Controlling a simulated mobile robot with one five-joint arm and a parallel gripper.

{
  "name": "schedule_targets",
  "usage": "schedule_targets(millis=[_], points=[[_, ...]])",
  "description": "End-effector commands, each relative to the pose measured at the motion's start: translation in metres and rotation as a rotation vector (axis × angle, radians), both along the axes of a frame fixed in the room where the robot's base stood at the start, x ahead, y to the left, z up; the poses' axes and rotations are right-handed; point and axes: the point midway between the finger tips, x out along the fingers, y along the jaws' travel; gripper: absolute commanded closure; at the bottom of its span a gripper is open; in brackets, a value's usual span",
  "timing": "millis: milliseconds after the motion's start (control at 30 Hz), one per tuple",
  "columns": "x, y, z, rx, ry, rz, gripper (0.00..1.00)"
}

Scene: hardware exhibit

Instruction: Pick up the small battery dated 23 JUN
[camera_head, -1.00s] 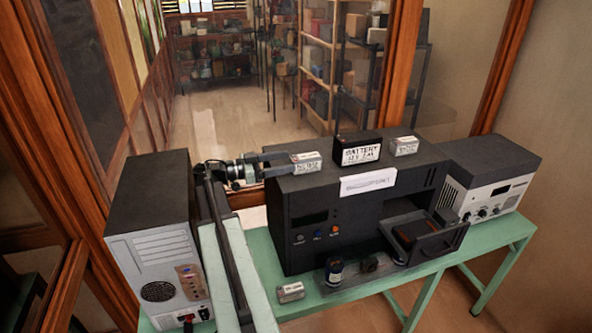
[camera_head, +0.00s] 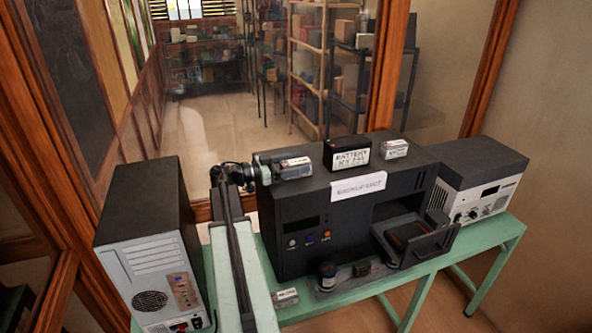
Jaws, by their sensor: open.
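Several small white-and-grey labelled batteries are in view; their dates are too small to read. One small battery (camera_head: 296,168) lies on the top left of the black machine, at my gripper. Another small battery (camera_head: 394,149) lies on the machine's top right, and a third (camera_head: 285,297) lies on the green table in front. My gripper (camera_head: 289,163) is open, reaching in from the left with its dark fingers at the top-left battery. I cannot tell whether the fingers touch it. The far finger is partly hidden.
A large black battery (camera_head: 348,155) stands between the two on the black machine (camera_head: 290,212). The machine's drawer (camera_head: 418,243) is open. A dark jar (camera_head: 327,274) stands in front. A grey computer tower (camera_head: 150,240) is left, a white-fronted device (camera_head: 478,199) right.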

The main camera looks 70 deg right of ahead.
Motion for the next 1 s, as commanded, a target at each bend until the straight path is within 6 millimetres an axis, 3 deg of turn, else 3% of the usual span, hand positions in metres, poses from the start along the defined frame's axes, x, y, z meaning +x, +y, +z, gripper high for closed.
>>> schedule_targets(millis=[67,200,300,700,1000], points=[[0.0,0.0,0.0,0.0,0.0,0.0,0.38],[0.0,0.0,0.0,0.0,0.0,-0.001,0.76],[0.0,0.0,0.0,0.0,0.0,-0.001,1.0],[0.0,0.001,0.003,-0.001,0.001,-0.001,1.0],[0.003,0.002,0.033,-0.001,0.002,0.003,1.0]])
